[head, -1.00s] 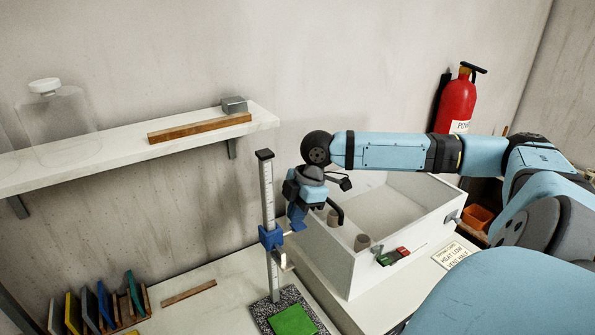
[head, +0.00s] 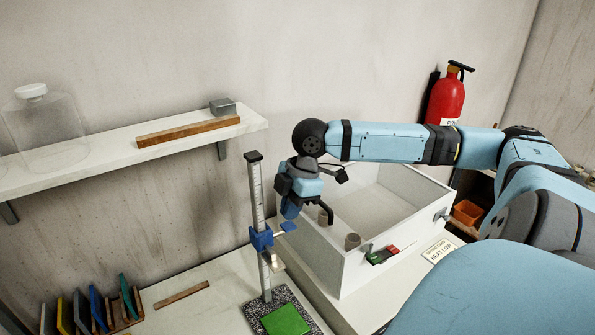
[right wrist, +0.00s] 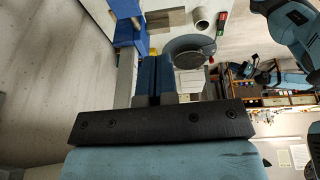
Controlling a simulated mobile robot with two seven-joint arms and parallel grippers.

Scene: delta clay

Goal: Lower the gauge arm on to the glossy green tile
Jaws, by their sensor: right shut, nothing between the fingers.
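The gauge is an upright graduated metal post (head: 256,195) with a blue slider (head: 262,240). The slider is well above the glossy green tile (head: 285,320), which lies on a speckled base (head: 255,313) at the post's foot.
A white open box (head: 360,275) stands right of the gauge, behind my right gripper. Coloured tiles (head: 95,308) stand in a rack at left; a wooden strip (head: 181,295) lies nearby. A shelf (head: 100,150) juts out above. A red fire extinguisher (head: 445,97) hangs at right.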

